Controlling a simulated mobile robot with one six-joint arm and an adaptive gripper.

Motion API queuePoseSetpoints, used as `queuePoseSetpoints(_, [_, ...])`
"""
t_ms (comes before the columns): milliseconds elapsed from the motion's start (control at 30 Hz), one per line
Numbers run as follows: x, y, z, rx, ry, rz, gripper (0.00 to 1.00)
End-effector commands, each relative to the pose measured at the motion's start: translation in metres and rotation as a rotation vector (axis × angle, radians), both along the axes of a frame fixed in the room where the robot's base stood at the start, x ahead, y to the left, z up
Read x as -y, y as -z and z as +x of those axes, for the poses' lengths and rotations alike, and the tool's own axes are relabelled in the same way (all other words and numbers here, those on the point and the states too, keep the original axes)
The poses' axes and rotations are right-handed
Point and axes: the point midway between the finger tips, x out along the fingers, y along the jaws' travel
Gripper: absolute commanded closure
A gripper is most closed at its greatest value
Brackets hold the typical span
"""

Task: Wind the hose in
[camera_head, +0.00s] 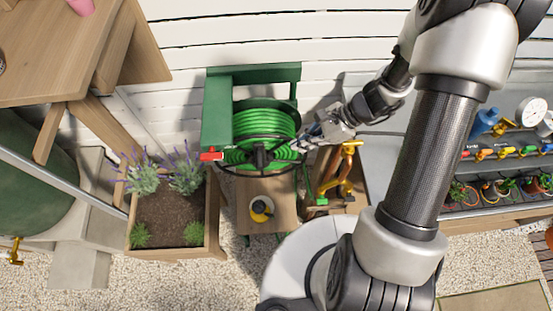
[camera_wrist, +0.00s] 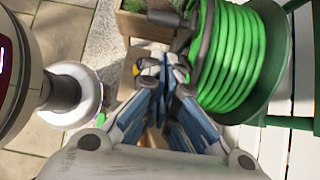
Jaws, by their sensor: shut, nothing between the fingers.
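The hose reel, in a green frame (camera_head: 217,112), stands against the white wall in the head view. Bright green hose (camera_head: 265,123) is wound in several turns on its drum; it fills the upper right of the wrist view (camera_wrist: 230,58). A dark spoked wheel (camera_head: 262,160) sits at the reel's front, with a red handle (camera_head: 210,156) at its left. My gripper (camera_head: 304,143) is at the right side of the reel, away from the red handle. In the wrist view my gripper's fingers (camera_wrist: 172,72) are shut and empty beside the hose; I cannot tell whether they touch the reel.
A yellow and black object (camera_head: 261,208) rests on a wooden surface below the reel. A lavender planter (camera_head: 175,249) stands to the left. A brass tap (camera_head: 352,146) is just right of my gripper. A grey bench (camera_head: 382,150) with pots and fittings is at right.

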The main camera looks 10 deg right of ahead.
Motion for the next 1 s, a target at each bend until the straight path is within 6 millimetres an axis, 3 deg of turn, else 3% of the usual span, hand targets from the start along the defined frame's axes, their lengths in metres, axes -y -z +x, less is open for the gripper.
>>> queuePoseSetpoints(200, [-0.033, 0.04, 0.0, -0.003, -0.004, 0.001, 1.0])
queuePoseSetpoints(500, [-0.065, 0.077, 0.002, 0.0, -0.003, 0.0, 1.0])
queuePoseSetpoints(1000, [-0.072, 0.084, 0.003, 0.001, -0.002, 0.0, 1.0])
